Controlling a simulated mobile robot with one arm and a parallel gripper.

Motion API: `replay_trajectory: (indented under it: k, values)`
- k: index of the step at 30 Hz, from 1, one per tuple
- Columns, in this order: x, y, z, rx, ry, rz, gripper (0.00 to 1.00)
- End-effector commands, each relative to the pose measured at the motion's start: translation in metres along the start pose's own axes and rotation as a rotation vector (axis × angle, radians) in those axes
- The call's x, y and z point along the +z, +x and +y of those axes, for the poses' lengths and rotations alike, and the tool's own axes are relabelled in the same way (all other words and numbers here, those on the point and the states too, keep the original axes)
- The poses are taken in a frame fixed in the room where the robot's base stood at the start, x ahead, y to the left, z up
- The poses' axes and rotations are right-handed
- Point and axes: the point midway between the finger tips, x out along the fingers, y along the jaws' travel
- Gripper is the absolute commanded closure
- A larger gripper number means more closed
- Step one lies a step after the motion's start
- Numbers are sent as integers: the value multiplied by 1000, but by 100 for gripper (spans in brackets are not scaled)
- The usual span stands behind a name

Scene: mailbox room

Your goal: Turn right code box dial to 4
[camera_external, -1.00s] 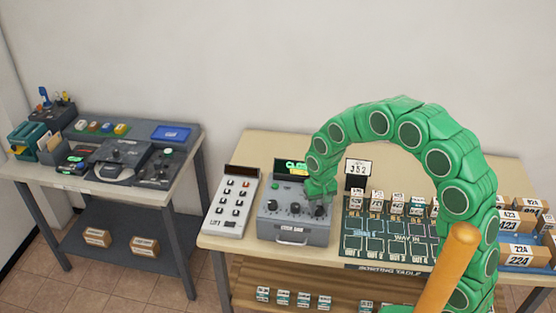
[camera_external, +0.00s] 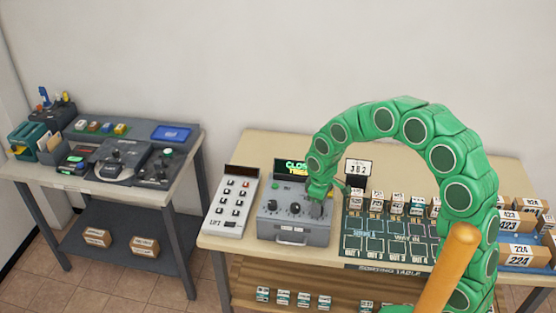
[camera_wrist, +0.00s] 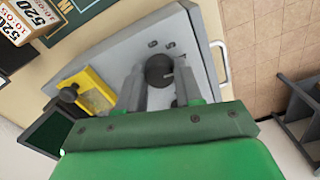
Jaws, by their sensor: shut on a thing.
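The code box (camera_external: 292,232) is a grey box with a front handle, standing on the sorting table. Its dark left dial (camera_external: 273,205) and middle dial (camera_external: 295,208) show in the external view. My gripper (camera_external: 318,205) reaches down over the box's right side and mostly hides the right dial there. In the wrist view the right dial (camera_wrist: 158,70) is a dark round knob with a light mark. The two grey fingers of my gripper (camera_wrist: 160,84) stand on either side of it, shut on it. I cannot read its number.
A display with green letters (camera_external: 293,168) stands behind the box. A white keypad panel (camera_external: 232,203) is at its left and a green sorting mat (camera_external: 385,240) at its right. A yellow plate with a dark knob (camera_wrist: 90,92) lies close to my fingers.

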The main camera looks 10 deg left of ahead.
Motion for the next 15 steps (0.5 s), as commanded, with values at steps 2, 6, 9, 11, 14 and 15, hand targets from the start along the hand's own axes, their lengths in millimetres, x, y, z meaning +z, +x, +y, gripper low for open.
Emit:
replay_trajectory:
  k: [2,6,9,11,14,15]
  values:
    - [0,0,0,0,-29,1,95]
    - [0,0,0,0,-67,1,95]
    - [0,0,0,0,-82,1,95]
    - [0,0,0,0,-87,1,95]
    - [0,0,0,0,-90,1,95]
    - [0,0,0,0,-91,1,95]
